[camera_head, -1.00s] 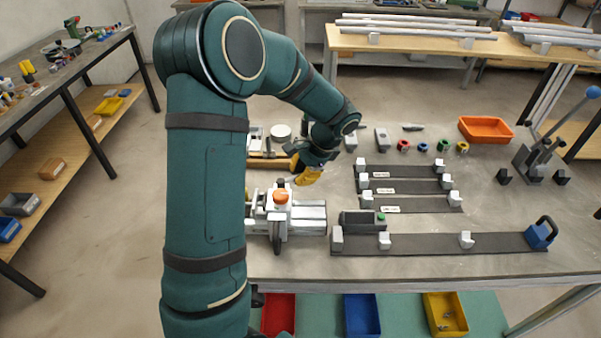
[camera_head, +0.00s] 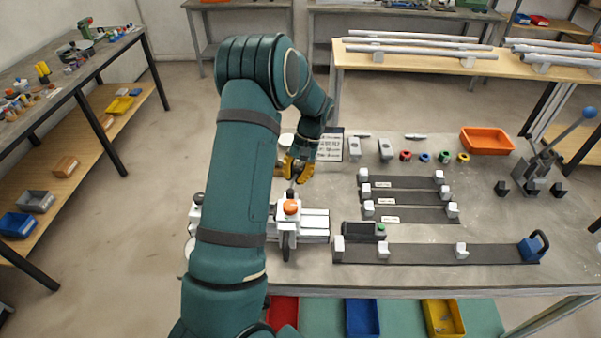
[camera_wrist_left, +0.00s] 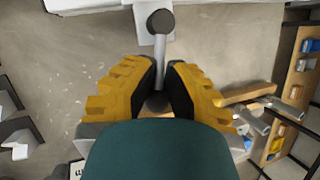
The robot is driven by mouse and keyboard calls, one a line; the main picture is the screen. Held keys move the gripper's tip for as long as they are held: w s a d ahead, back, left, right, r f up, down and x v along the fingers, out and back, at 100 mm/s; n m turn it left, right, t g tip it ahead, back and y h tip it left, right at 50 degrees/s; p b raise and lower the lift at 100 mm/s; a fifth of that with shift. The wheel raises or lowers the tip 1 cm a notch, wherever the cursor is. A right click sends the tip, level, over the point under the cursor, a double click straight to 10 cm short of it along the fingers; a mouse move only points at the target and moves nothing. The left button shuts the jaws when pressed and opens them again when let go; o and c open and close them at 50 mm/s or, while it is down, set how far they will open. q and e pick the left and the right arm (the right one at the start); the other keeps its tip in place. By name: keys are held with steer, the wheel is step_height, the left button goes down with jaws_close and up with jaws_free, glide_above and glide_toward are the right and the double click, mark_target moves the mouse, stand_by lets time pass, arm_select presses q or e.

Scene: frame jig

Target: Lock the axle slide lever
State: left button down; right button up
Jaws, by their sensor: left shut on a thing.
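The axle fixture is a pale block with rails (camera_head: 315,226), an orange knob (camera_head: 291,207) and a dark wheel, at the left of the workbench. My left gripper (camera_head: 297,170), with yellow fingers, is low just behind it. In the left wrist view, the axle slide lever (camera_wrist_left: 160,50) is a grey rod running from a dark round end beside a pale block to between the fingers. My left gripper (camera_wrist_left: 161,97) is shut on its dark near end, which the fingers partly hide. My arm hides the fixture's left part in the head view. My right gripper is out of view.
A printed sheet (camera_head: 330,147) lies right of my gripper. Dark strips with pale blocks (camera_head: 430,253), a dark box with a green button (camera_head: 362,230), coloured rings and an orange tray (camera_head: 487,140) occupy the bench. A blue-knobbed lever press (camera_head: 535,170) stands at right.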

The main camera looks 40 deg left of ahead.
arm_select(q)
steer(key=shift+s+a+r+n+h+p, duration=0.1)
steer(key=shift+s+a+n+h+p, duration=0.1)
steer(key=shift+a+n+h+p, duration=0.45)
steer(key=shift+s+a+r+n+h+b, duration=0.15)
steer(key=shift+a+n, duration=0.2)
steer(key=shift+n, duration=0.7)
steer(key=c, duration=1.1)
jaws_free()
steer(key=shift+a+f, duration=0.1)
steer(key=shift+o, duration=0.3)
steer(key=shift+f, duration=0.15)
steer(key=v, duration=1.2)
steer(key=shift+s, duration=0.2)
